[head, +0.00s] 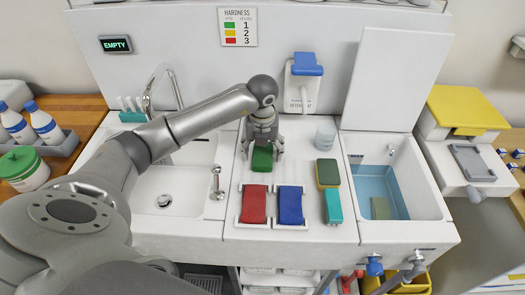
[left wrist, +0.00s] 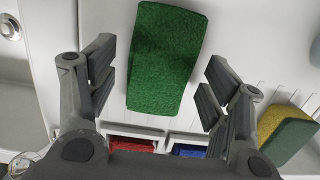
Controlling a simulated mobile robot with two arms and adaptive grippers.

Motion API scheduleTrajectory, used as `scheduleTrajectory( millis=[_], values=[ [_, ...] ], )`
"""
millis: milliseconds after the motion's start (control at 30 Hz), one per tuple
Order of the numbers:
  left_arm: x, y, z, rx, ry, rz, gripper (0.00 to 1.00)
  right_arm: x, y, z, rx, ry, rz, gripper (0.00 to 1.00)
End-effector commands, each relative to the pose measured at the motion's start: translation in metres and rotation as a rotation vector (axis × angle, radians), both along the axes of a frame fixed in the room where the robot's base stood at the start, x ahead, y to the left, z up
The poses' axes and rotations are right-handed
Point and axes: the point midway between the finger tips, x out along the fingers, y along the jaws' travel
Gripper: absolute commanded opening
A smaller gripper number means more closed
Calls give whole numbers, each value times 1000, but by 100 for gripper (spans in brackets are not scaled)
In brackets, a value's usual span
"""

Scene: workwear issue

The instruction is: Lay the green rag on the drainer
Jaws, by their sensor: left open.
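The green rag (head: 262,158) is a thick rectangular block on the white ribbed drainer (head: 300,160) between the two basins. It shows whole in the left wrist view (left wrist: 165,58), slightly tilted, with drainer grooves to its right. My left gripper (head: 264,138) is above it, pointing down, and partly hides it in the head view. In the left wrist view its fingers (left wrist: 158,92) are spread apart, with the rag's near part between them in the picture. Nothing is gripped. Whether the fingertips touch the rag cannot be told. My right gripper is not in view.
A red rag (head: 254,204) and a blue rag (head: 290,205) lie in white holders in front. A yellow-green sponge (head: 327,173), a teal block (head: 333,207) and a clear cup (head: 325,135) are to the right.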

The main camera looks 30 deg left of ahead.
Motion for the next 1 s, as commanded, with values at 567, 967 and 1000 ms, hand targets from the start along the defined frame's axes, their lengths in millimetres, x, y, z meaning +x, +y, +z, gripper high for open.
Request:
scheduleTrajectory(
  millis=[567, 967, 1000],
  values=[
    [-10, -7, 105, 0, -4, 0, 73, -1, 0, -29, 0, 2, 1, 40],
    [-11, -7, 114, 0, -1, 0, 73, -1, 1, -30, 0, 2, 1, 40],
    [-11, -7, 114, 0, -1, 0, 73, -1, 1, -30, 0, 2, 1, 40]
  ],
)
